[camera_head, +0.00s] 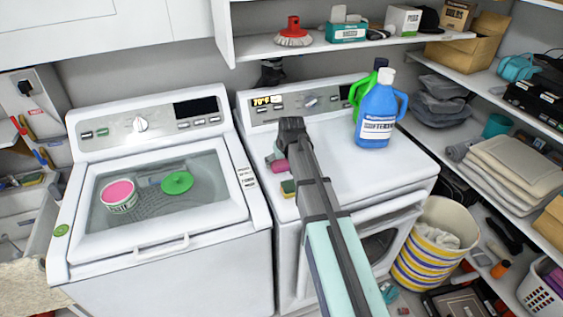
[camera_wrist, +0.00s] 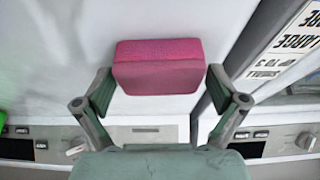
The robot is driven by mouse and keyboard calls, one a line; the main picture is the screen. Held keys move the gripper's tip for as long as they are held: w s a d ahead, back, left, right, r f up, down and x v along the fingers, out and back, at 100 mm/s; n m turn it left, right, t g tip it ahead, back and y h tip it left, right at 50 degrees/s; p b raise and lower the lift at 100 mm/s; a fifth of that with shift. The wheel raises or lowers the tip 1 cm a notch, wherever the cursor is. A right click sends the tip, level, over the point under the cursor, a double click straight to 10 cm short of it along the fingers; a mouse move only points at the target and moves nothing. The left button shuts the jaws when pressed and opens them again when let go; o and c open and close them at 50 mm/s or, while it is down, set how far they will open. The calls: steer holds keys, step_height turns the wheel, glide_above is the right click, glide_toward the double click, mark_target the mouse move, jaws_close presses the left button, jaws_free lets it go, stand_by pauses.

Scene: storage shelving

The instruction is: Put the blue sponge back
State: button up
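I cannot make out a blue sponge in either view. In the wrist view the pink block (camera_wrist: 158,66) is straight ahead, between the lines of the two spread fingers (camera_wrist: 160,82).
A blue bottle (camera_head: 377,115) and a green bottle (camera_head: 362,95) stand right of my gripper. The left washer (camera_head: 160,240) carries a pink-topped tub (camera_head: 119,195) and a green disc (camera_head: 177,182). A shelf (camera_head: 350,43) with a brush (camera_head: 293,33) overhangs behind. Loaded shelves line the right.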

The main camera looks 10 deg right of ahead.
steer(key=shift+r, duration=0.1)
steer(key=b+v, duration=0.2)
steer(key=v, duration=1)
steer(key=shift+b, duration=0.4)
steer(key=shift+r, duration=0.1)
